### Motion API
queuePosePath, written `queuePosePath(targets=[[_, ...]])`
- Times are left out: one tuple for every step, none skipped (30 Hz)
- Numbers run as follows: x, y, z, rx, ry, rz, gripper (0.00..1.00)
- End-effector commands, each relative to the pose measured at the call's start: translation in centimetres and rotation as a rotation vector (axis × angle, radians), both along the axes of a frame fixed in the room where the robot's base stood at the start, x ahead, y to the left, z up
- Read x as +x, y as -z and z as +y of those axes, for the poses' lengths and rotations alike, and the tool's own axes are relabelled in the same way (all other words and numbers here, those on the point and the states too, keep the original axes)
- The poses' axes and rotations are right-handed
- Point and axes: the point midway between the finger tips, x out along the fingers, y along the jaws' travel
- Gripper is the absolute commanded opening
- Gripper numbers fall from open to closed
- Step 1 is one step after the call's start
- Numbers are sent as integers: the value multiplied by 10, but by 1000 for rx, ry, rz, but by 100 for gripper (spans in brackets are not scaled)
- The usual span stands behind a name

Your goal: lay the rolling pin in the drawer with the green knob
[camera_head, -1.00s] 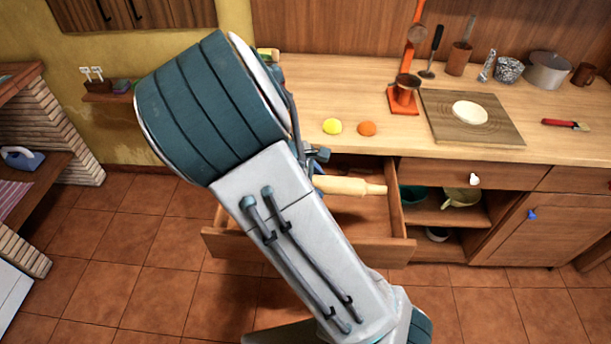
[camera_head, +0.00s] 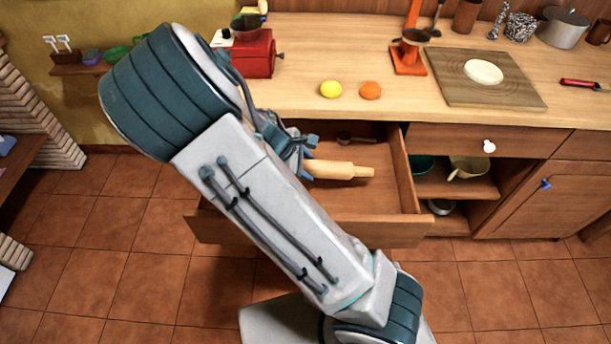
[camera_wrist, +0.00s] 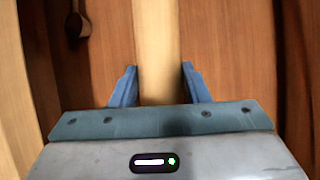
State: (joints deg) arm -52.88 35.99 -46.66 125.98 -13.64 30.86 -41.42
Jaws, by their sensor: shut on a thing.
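The pale wooden rolling pin (camera_head: 340,171) is held level over the open drawer (camera_head: 377,205) in the head view. My gripper (camera_wrist: 159,85) is shut on it, with a blue finger on each side of the pin (camera_wrist: 156,50) in the wrist view. In the head view my arm hides the gripper's body and the pin's left end. The drawer is pulled out below the counter; its front faces me and its knob is hidden, so I cannot see the knob's colour. I cannot tell whether the pin touches the drawer floor.
A small dark wooden scoop or spoon (camera_head: 357,140) lies at the drawer's back; it also shows in the wrist view (camera_wrist: 77,22). A lemon (camera_head: 330,89) and an orange (camera_head: 370,90) sit on the counter above. Right of the drawer are open shelves with bowls (camera_head: 469,168).

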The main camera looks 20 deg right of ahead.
Motion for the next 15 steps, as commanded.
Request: queuePosePath(targets=[[0, 6, -1, -2, 1, 1, 7], [0, 9, -1, -1, 0, 0, 7], [0, 11, -1, -1, 0, 0, 7], [0, 12, -1, -1, 0, 0, 7], [0, 14, 0, -1, 0, 0, 7], [0, 16, 0, 0, 0, 0, 7], [0, 18, 0, 0, 0, 0, 7], [0, 21, 0, 0, 0, 0, 7], [0, 26, 0, -1, -1, 1, 7], [0, 30, 0, -2, 0, 3, 7], [0, 34, 0, -2, -1, 2, 7], [0, 40, 0, -2, -1, 2, 7], [0, 44, 0, -2, -1, 2, 7], [0, 47, 0, -2, -1, 2, 7], [0, 50, 0, -1, -2, 1, 7]])
